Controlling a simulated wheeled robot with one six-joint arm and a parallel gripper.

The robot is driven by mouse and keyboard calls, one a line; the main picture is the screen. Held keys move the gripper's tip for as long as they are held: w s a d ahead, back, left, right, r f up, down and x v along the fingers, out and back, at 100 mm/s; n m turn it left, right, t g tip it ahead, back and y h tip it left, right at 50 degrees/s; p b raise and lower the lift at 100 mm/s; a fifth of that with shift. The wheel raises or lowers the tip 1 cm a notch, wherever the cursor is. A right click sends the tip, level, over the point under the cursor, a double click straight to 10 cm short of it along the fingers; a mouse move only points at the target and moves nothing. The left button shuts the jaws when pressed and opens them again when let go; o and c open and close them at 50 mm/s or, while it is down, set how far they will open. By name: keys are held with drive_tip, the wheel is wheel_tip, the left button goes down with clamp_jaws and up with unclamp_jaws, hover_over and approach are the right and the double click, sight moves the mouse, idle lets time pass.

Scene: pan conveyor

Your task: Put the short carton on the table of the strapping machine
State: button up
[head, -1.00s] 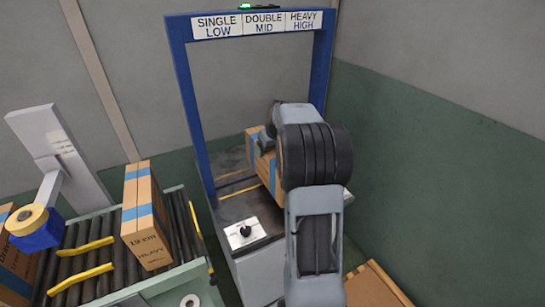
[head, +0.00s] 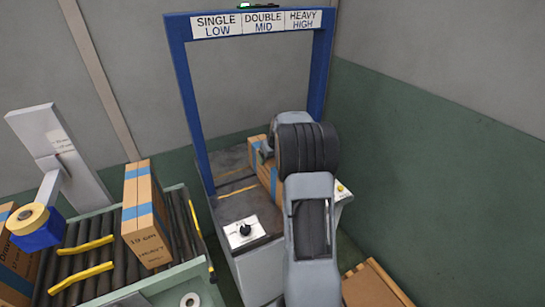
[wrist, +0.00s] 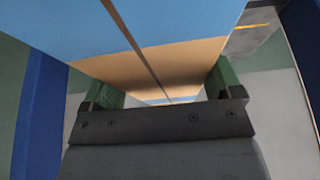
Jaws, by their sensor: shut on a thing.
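A brown carton with blue tape (head: 266,172) is in my gripper, at the table of the strapping machine (head: 238,205), under the blue frame. It is partly hidden behind my arm in the head view. In the wrist view the carton (wrist: 165,60) fills the space between the two green finger pads of my gripper (wrist: 162,90), which is shut on it. I cannot tell whether its underside touches the table.
The blue frame (head: 187,110) bears signs reading single low, double mid and heavy high. A knob panel (head: 246,231) sits at the machine's front. Left, a roller conveyor (head: 105,285) holds a tall carton marked heavy (head: 146,222). A tape dispenser (head: 38,232) stands at far left.

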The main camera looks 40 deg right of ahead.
drive_tip(key=o, duration=1.7)
drive_tip(key=shift+f, duration=0.1)
drive_tip(key=shift+o, duration=0.2)
drive_tip(key=shift+s+r, duration=0.1)
drive_tip(key=shift+r, duration=0.4)
drive_tip(key=d+v, duration=0.1)
drive_tip(key=v, duration=1)
drive_tip(key=s+a+r, duration=0.1)
drive_tip(key=s+a, duration=0.2)
drive_tip(key=a, duration=0.6)
drive_tip(key=s+a+f, duration=0.2)
drive_tip(key=s+a, duration=0.7)
drive_tip(key=s+a+f+n+g, duration=0.1)
drive_tip(key=s+a+f, duration=0.1)
drive_tip(key=s+a, duration=0.6)
drive_tip(key=shift+s+a+f+n+y, duration=0.3)
drive_tip(key=shift+s+a+f, duration=0.1)
drive_tip(key=shift+a, duration=0.3)
